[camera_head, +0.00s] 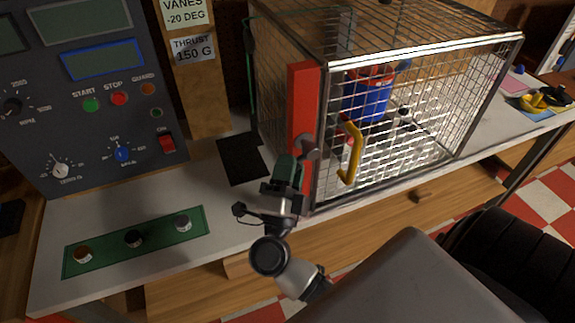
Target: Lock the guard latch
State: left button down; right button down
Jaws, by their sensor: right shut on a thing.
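The guard is a wire-mesh cage (420,90) with a metal frame, and its mesh door appears closed. A red upright post (303,95) stands at its near left corner, with a yellow handle (350,152) on the door just right of it. The guard latch (306,146) shows as a small grey rounded piece at the post, partly covered by my gripper. My right gripper (294,165) is shut on the latch, at the lower part of the post. The latch's exact angle is hard to tell. My left gripper is not in view.
A dark control panel (85,95) with knobs and buttons stands at the left. A green strip (135,240) with several round pieces lies on the white bench (228,235). A red and blue rotor part (368,95) sits inside the cage. A yellow and black object (545,98) lies far right.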

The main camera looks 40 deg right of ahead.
jog(key=n+t, duration=0.1)
jog(key=n, duration=0.1)
jog(key=f+n+t+y, duration=0.1)
jog(key=n+t, duration=0.1)
jog(key=d+n+t+y, duration=0.1)
jog(key=n+t, duration=0.1)
jog(key=shift+s+d+f, duration=0.1)
jog(key=shift+s+f, duration=0.05)
jog(key=n+t+y, duration=0.1)
jog(key=n, duration=0.1)
jog(key=n+t+y, duration=0.1)
jog(key=n, duration=0.1)
jog(key=d+n+t+y, duration=0.1)
jog(key=n+y, duration=0.1)
jog(key=shift+s+f, duration=0.1)
jog(key=shift+f, duration=0.15)
jog(key=shift+s+d+f+n+t+y, duration=0.1)
jog(key=shift+d+n+t+y, duration=0.4)
jog(key=shift+n+y, duration=1.45)
jog(key=shift+s+d+n+t+y, duration=0.15)
jog(key=shift+n+t+y, duration=0.55)
jog(key=shift+n+y, duration=1.25)
jog(key=shift+d+f+n+t+y, duration=0.1)
jog(key=shift+d+n+t+y, duration=0.4)
jog(key=shift+n+y, duration=1.45)
jog(key=shift+n, duration=0.35)
jog(key=c, duration=0.9)
grip_release()
jog(key=shift+o, duration=0.3)
